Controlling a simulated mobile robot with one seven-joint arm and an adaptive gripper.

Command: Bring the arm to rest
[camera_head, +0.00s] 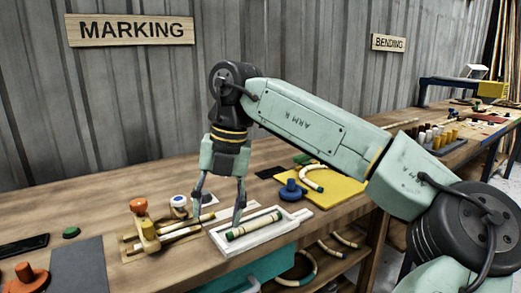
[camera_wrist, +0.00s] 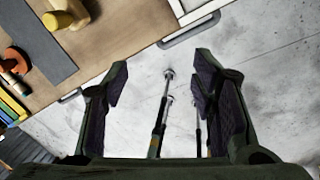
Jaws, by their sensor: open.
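My gripper (camera_head: 217,214) is open, pointing down, with nothing between its fingers. In the head view its fingertips appear in front of the left end of a white tray (camera_head: 292,219). A pale rod with green ends (camera_head: 254,225) lies in that tray, clear of the fingers. In the wrist view my open gripper (camera_wrist: 160,82) has grey floor (camera_wrist: 270,70) beneath it, and the bench edge lies to the upper left. My arm reaches up from the lower right and bends down at the wrist.
The wooden bench (camera_head: 108,212) holds a wooden fixture with an orange knob (camera_head: 138,206), a blue knob (camera_head: 291,189) and a yellow mat (camera_head: 343,190). Curved pieces lie on the shelf below. A wall stands behind, with a MARKING sign (camera_head: 130,30).

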